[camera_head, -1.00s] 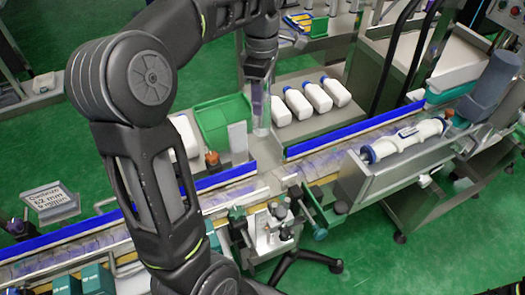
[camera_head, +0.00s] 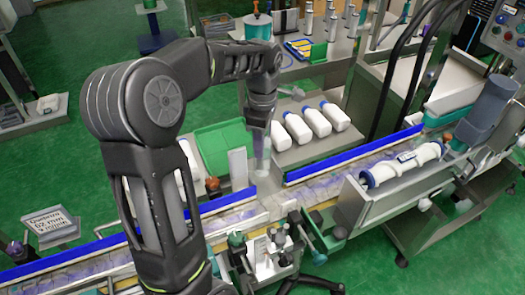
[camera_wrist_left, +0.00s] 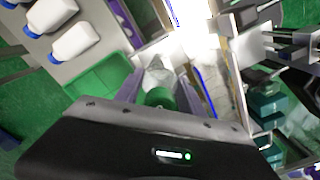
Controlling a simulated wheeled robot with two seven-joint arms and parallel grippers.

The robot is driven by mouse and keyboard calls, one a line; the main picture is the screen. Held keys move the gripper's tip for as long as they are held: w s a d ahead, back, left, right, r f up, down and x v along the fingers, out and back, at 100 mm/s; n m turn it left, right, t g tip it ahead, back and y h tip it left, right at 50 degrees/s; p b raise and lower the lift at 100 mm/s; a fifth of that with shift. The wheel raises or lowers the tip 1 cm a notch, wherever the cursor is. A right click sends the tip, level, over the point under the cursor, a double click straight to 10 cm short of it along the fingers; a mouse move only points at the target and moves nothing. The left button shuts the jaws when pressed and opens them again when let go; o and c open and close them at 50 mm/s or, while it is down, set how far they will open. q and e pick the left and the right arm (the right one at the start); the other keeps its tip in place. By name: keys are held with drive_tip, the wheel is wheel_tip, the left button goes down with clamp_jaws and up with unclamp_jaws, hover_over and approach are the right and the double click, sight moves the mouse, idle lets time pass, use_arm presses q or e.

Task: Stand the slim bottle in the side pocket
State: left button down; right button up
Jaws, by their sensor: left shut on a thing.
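My left gripper (camera_head: 261,142) is shut on a slim bottle (camera_head: 262,163). It points down, and the bottle's pale lower end shows below the fingers, beside a grey upright plate (camera_head: 238,168) near the belt. In the left wrist view the bottle's pale translucent body (camera_wrist_left: 159,74) and green cap (camera_wrist_left: 158,97) sit between the two purple-grey fingers. I cannot tell whether the bottle's lower end touches anything. I cannot make out the side pocket for sure. My right gripper is not in view.
A green tray (camera_head: 215,152) lies left of the gripper. Several white bottles with blue caps (camera_head: 318,122) lie on the bench to its right. Blue-railed conveyor sections (camera_head: 345,153) run on both sides.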

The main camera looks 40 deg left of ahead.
use_arm(q)
drive_tip(key=shift+f+p, duration=0.3)
drive_tip(key=shift+f, duration=1.55)
drive_tip(key=shift+f, duration=0.1)
drive_tip(key=c, duration=0.7)
unclamp_jaws()
wheel_tip(320, 180, up, 12)
drive_tip(key=shift+r+b, duration=0.1)
drive_tip(key=shift+b, duration=0.35)
